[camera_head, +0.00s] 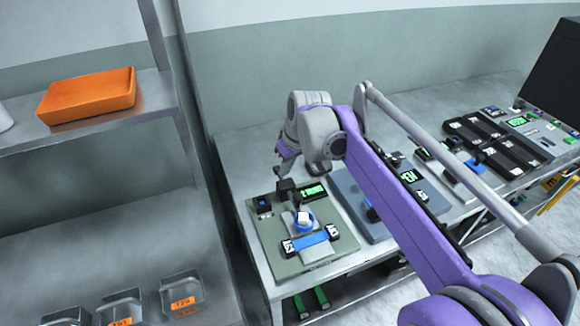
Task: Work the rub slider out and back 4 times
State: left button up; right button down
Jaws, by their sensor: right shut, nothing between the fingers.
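The rub unit is a grey-green plate (268,236) on the bench. A small white block in a blue ring (304,217), which looks like the rub slider, sits near its middle beside a black post (287,189). In front of it a blue strip (310,239) lies across a grey bed, with a black-and-white clamp at each end. My right gripper (283,166) is behind and above the plate, shut and empty, apart from the slider; its fingers are small and partly hidden by the wrist. My left gripper is out of view.
A green-lit display (313,191) stands at the plate's back. A blue-grey unit (352,200) is close on the right, partly behind my arm. More black devices (490,145) fill the bench's far right. A shelf with an orange tray (88,96) and labelled bins (182,291) stands left.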

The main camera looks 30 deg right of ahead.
aim_at(298, 198)
jog(key=x, duration=0.5)
jog(key=shift+s+f, duration=0.1)
jog(key=shift+f, duration=0.25)
jog(key=s, duration=0.4)
jog(key=shift+d+r, duration=0.2)
jog(key=shift+d, duration=0.15)
jog(key=shift+s+a, duration=0.1)
jog(key=shift+s, duration=1.95)
jog(key=shift+w, duration=0.1)
